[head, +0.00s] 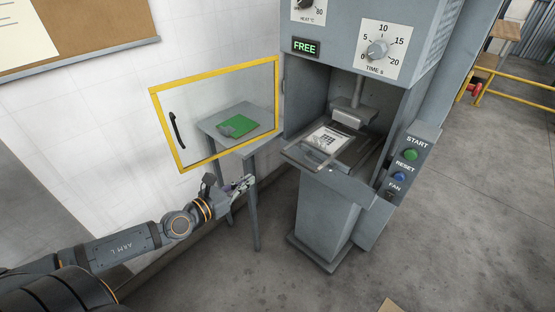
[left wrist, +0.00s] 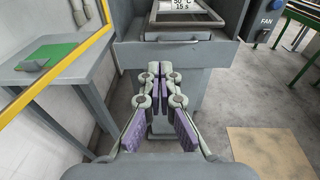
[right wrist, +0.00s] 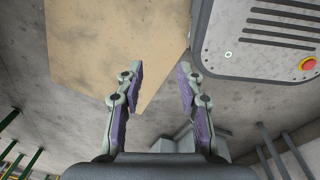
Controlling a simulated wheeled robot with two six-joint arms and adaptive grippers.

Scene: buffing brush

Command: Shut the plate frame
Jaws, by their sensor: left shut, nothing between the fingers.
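The grey plate frame (head: 310,160) lies at the mouth of the machine's chamber, around a white printed plate (head: 327,138). Its near end sticks out past the chamber opening. In the left wrist view the frame (left wrist: 188,35) is at the top, with "50 °C 15 s" printed on the plate (left wrist: 180,5). I cannot tell how its parts are joined. My left gripper (head: 246,183) is shut and empty, below and left of the frame, apart from it; its fingertips (left wrist: 160,70) meet in the left wrist view. My right gripper (right wrist: 160,67) is open and empty above the floor, outside the head view.
The yellow-edged clear door (head: 215,77) stands open at the chamber's left. Behind it a small grey table (head: 262,130) holds a green pad (head: 252,118) with a grey item. The button panel (head: 408,165) is right of the chamber. A tan sheet (left wrist: 268,152) lies on the floor.

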